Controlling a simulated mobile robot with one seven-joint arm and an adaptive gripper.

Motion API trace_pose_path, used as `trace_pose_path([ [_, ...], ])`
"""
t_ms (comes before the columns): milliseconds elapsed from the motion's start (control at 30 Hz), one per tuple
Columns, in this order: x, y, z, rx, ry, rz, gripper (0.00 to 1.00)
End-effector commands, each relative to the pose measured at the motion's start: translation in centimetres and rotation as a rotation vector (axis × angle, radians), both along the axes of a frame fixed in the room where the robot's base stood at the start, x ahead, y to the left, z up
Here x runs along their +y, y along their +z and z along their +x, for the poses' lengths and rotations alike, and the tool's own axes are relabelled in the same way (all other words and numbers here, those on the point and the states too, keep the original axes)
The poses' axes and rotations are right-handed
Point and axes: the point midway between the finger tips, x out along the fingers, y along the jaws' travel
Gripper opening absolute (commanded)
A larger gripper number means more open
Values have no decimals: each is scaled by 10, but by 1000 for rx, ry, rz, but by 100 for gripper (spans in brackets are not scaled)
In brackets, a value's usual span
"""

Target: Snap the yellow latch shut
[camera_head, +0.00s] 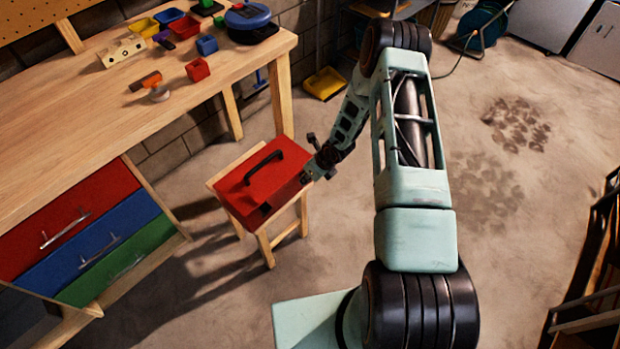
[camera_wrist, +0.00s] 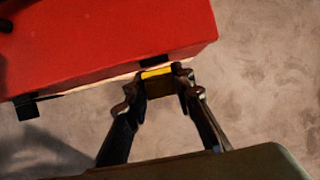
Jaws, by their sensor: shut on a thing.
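A red toolbox (camera_head: 262,182) with a black handle (camera_head: 264,166) sits on a small wooden stool (camera_head: 268,240), its lid down. My gripper (camera_head: 310,174) is at the toolbox's right side. In the wrist view, the yellow latch (camera_wrist: 157,73) is at the edge of the red box (camera_wrist: 110,40), between the fingertips of my gripper (camera_wrist: 160,84). The fingers are shut on the latch. A dark catch (camera_wrist: 27,108) is on the same edge, to the left. I cannot tell whether the latch is fastened.
A wooden workbench (camera_head: 60,135) with small bins and blocks stands at the left, above red, blue and green drawers (camera_head: 85,240). A yellow dustpan (camera_head: 324,83) lies on the floor behind. The floor right of my arm is open, with dark stains.

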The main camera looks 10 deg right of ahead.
Motion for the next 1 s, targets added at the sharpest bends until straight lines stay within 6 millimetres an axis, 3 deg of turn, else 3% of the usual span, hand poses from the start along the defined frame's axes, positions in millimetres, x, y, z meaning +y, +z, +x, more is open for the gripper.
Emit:
trace_pose_path([
  [767, 1, 1, 3, 60, -1, -43, 0],
  [800, 2, 1, 3, 60, -1, -43, 24],
  [933, 2, 1, 3, 61, -1, -42, 38],
  [1000, 2, 1, 3, 61, -1, -42, 41],
])
